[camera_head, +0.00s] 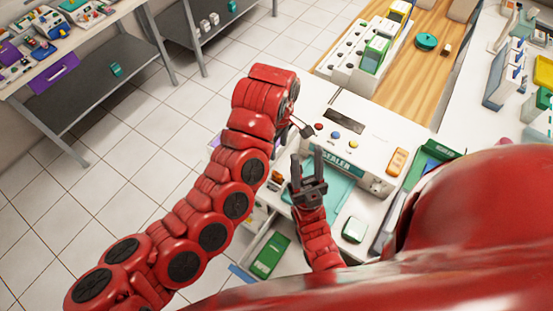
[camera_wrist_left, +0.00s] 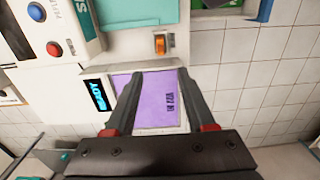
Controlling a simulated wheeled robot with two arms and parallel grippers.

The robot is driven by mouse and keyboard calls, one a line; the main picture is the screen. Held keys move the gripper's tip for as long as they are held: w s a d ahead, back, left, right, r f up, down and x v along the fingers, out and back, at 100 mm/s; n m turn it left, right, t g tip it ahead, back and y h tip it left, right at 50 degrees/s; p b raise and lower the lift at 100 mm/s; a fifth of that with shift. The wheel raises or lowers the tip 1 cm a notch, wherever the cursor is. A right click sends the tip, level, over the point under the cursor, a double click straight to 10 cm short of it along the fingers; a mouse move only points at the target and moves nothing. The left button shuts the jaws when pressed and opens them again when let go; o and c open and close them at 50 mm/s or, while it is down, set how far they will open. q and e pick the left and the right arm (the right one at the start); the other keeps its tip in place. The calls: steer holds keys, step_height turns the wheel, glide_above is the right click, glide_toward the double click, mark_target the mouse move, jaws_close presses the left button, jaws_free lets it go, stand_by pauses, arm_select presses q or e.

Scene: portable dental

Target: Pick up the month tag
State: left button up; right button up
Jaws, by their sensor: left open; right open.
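A flat purple tag (camera_wrist_left: 150,98) with small dark print, likely the month tag, lies in a pale frame in the left wrist view. My left gripper (camera_wrist_left: 161,73) is open over it, with one finger on each side of its middle. I cannot tell whether the fingertips touch the tag, and nothing is gripped. In the head view, my left arm hides the tag. My right gripper (camera_head: 307,157) is open and empty, with its fingers pointing up in front of the white sealer (camera_head: 350,135).
A lit display (camera_wrist_left: 97,95) and an orange item (camera_wrist_left: 163,43) are beside the tag. A teal mat (camera_head: 338,195) lies in front of the sealer. A green box (camera_head: 270,255) and a white-green box (camera_head: 354,230) are nearby. Tiled floor is open at left.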

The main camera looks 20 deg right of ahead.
arm_select(q)
steer(key=f+b, duration=0.2)
steer(key=f, duration=0.1)
steer(key=f+b, duration=0.5)
steer(key=shift+s+d+f+b, duration=0.15)
steer(key=shift+s+f+b, duration=0.1)
steer(key=shift+f+b, duration=0.15)
steer(key=shift+f, duration=0.85)
steer(key=shift+f+p, duration=0.6)
steer(key=shift+p, duration=0.05)
steer(key=shift+a+f, duration=0.2)
steer(key=shift+f, duration=0.05)
steer(key=f+p, duration=0.3)
steer(key=f, duration=0.1)
steer(key=shift+w, duration=0.2)
steer(key=shift+f, duration=0.5)
jaws_close()
